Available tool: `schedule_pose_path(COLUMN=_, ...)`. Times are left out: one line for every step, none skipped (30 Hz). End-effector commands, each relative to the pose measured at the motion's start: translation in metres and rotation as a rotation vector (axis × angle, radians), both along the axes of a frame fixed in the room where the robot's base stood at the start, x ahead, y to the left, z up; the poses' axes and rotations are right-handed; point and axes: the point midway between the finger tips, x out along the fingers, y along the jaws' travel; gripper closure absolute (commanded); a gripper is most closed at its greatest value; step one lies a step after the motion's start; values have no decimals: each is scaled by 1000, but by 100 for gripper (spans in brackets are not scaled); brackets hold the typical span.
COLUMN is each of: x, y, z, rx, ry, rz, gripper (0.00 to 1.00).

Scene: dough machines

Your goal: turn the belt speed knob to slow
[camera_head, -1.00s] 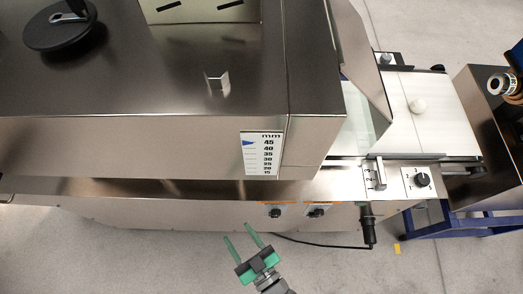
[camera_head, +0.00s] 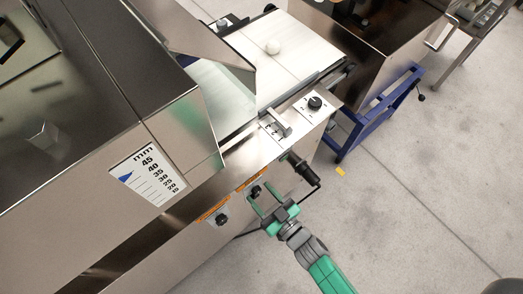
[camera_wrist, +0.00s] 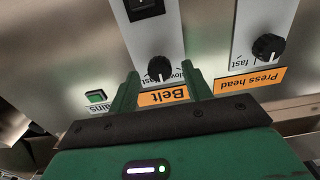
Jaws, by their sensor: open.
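The belt speed knob (camera_wrist: 160,68) is black and round, with a white mark toward the lower side of the wrist picture. It sits on a pale plate beside an upside-down orange "Belt" label (camera_wrist: 163,95). Small lettering beside it is partly covered by a finger, so I cannot tell the setting. My gripper (camera_wrist: 160,76) is open, its green fingers to the left and right of the knob. I cannot tell whether they touch it. In the head view, my gripper (camera_head: 263,187) is at the machine's front panel, beside the belt knob (camera_head: 255,190).
The "Press head" knob (camera_wrist: 268,46) is right of the belt knob in the wrist view; a green button (camera_wrist: 96,97) is left. In the head view, a black cylindrical plug (camera_head: 302,168) sticks out near my gripper. Another knob (camera_head: 315,102) is by the white belt (camera_head: 300,55).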

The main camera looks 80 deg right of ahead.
Motion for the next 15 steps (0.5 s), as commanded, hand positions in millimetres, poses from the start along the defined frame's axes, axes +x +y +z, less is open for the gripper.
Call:
schedule_pose_path(x=2, y=-2, z=0, rx=0, ry=0, rz=0, gripper=51)
schedule_pose_path(x=3, y=-2, z=0, rx=0, ry=0, rz=0, gripper=51)
schedule_pose_path(x=3, y=-3, z=0, rx=0, ry=0, rz=-1, gripper=51)
schedule_pose_path(x=3, y=-3, z=0, rx=1, ry=-1, rz=0, gripper=51)
schedule_pose_path(x=3, y=-3, z=1, rx=1, ry=0, rz=0, gripper=51)
schedule_pose_path(x=3, y=-3, z=1, rx=1, ry=0, rz=0, gripper=51)
schedule_pose_path(x=3, y=-3, z=1, rx=1, ry=0, rz=0, gripper=51)
schedule_pose_path(x=3, y=-3, z=1, rx=1, ry=0, rz=0, gripper=51)
schedule_pose_path(x=3, y=-3, z=1, rx=1, ry=-1, rz=0, gripper=55)
schedule_pose_path(x=3, y=-3, z=1, rx=1, ry=-1, rz=0, gripper=61)
schedule_pose_path(x=3, y=-2, z=1, rx=1, ry=-1, rz=0, gripper=67)
schedule_pose_path(x=3, y=-2, z=1, rx=1, ry=-1, rz=0, gripper=74)
schedule_pose_path(x=3, y=-2, z=1, rx=1, ry=-1, rz=0, gripper=80)
schedule_pose_path(x=3, y=-2, z=1, rx=1, ry=-1, rz=0, gripper=86)
schedule_pose_path(x=3, y=-2, z=0, rx=1, ry=-1, rz=0, gripper=94)
